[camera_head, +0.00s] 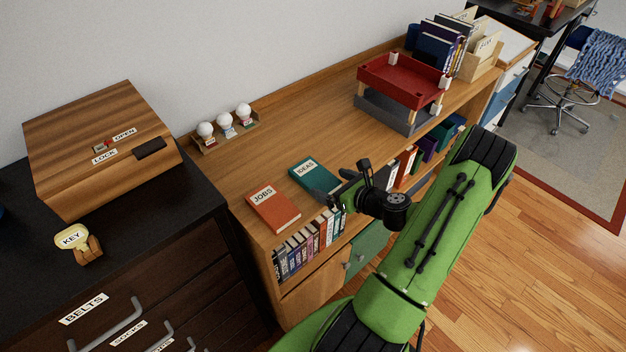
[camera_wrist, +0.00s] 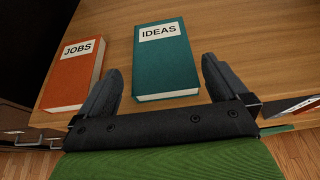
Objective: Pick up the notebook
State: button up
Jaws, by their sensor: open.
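Two notebooks lie flat on the wooden shelf top. The orange one labelled JOBS (camera_head: 272,208) is near the front left edge; it also shows at the left of the wrist view (camera_wrist: 70,82). The teal one labelled IDEAS (camera_head: 312,175) lies just right of it, and fills the middle of the wrist view (camera_wrist: 165,70). My gripper (camera_wrist: 165,88) is open and empty. Its two fingers point toward the teal notebook, one at each side of its near end in the wrist view. In the head view my gripper (camera_head: 335,193) partly hides the teal notebook's right side. I cannot tell whether the fingers touch it.
Three small figures on a wooden stand (camera_head: 226,125) are at the back. A red tray over a grey one (camera_head: 402,82) and a book rack (camera_head: 482,62) stand to the right. Upright books (camera_head: 308,240) fill the shelf below. A wooden box (camera_head: 98,150) and key stand (camera_head: 80,243) are left.

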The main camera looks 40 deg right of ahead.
aim_at(317, 177)
jog(key=x, duration=0.6)
jog(key=shift+w+d+f, duration=0.1)
jog(key=shift+w+f, duration=0.1)
jog(key=shift+w, duration=0.1)
jog(key=shift+s, duration=0.1)
jog(key=shift+c, duration=0.3)
jog(key=c, duration=0.7)
